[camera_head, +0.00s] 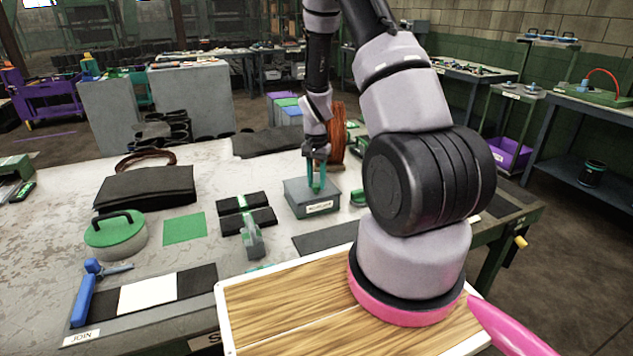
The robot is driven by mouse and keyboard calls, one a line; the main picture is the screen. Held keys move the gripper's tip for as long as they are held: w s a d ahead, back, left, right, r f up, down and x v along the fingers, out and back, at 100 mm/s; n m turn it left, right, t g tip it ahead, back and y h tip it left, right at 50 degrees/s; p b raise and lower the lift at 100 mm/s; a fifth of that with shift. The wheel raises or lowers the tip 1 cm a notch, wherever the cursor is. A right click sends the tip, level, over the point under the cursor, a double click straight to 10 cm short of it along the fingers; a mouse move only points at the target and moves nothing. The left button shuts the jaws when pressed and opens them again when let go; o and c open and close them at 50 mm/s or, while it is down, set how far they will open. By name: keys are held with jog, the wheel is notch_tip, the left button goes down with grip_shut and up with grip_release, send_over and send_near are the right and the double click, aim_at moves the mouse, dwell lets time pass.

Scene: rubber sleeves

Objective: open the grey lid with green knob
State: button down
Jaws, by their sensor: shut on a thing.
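A square grey box with a grey lid (302,188) stands near the middle of the table, with a small white label on its front. My gripper (316,188) points straight down over the lid, its teal fingers at the lid's centre. The fingers are shut on the green knob, which they mostly hide. The lid appears to sit level on the box; I see no clear gap under it.
A round green-lidded pot (115,232), a green square (184,228) and a black bag (146,186) lie to the left. A copper-coloured spool (338,135) is behind. My arm hides the table's right part.

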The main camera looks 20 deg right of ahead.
jog(key=shift+w+r+g, duration=0.45)
jog(key=shift+r+g, duration=0.25)
jog(key=shift+r, duration=0.05)
jog(key=w+r+g, duration=0.4)
jog(key=w+r, duration=0.2)
jog(key=w, duration=0.4)
jog(key=shift+w+r+g, duration=0.15)
jog(key=shift+w+g, duration=0.25)
jog(key=c, duration=0.6)
grip_release()
jog(key=shift+s+a+r, duration=0.1)
jog(key=shift+a, duration=0.25)
jog(key=shift+o, duration=0.3)
jog(key=shift+d, duration=0.25)
jog(key=v, duration=1)
jog(key=shift+w+r, duration=0.2)
jog(key=shift+r, duration=0.15)
